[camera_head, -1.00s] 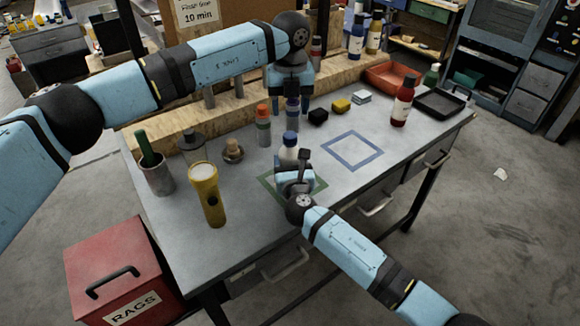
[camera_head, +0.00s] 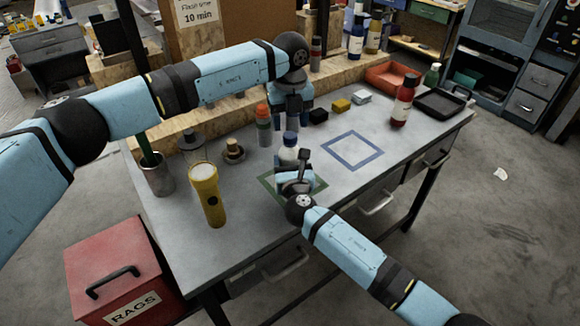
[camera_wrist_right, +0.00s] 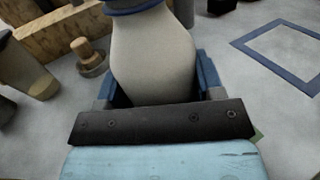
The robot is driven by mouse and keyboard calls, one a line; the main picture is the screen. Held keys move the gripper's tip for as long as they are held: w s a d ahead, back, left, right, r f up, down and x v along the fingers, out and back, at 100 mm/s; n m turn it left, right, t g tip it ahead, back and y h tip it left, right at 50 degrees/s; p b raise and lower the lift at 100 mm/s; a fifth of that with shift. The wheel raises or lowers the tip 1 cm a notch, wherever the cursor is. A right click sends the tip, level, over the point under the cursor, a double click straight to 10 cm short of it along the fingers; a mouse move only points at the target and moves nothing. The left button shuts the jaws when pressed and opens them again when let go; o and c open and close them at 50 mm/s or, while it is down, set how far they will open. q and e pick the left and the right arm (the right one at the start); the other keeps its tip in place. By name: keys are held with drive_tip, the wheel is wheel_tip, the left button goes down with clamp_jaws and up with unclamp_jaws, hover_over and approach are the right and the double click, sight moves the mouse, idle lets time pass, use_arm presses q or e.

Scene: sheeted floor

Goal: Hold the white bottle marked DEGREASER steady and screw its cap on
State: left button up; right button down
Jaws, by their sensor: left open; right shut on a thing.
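The white bottle (camera_head: 288,155) stands upright inside the green square outline on the bench; no lettering on it is readable. Its blue cap (camera_head: 290,138) sits at the top of the neck; how tightly it is seated cannot be told. My right gripper (camera_head: 293,181) is shut around the bottle's body from the front. In the right wrist view the pale bottle body (camera_wrist_right: 152,60) stands between the two blue fingers, with a blue edge at the top of the picture. My left gripper (camera_head: 290,120) is open, pointing down just above and behind the cap, apparently not touching it.
A yellow flashlight (camera_head: 208,194) and a grey cup (camera_head: 157,177) stand to the left. An orange-topped bottle (camera_head: 263,126) stands close by the left gripper. A red bottle (camera_head: 403,102) and a black tray (camera_head: 440,103) are right. The blue square outline (camera_head: 377,158) is empty.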

sight(290, 135)
use_arm(q)
wheel_tip(290, 135, down, 4)
drive_tip(key=shift+f, duration=0.1)
drive_tip(key=shift+c, duration=0.2)
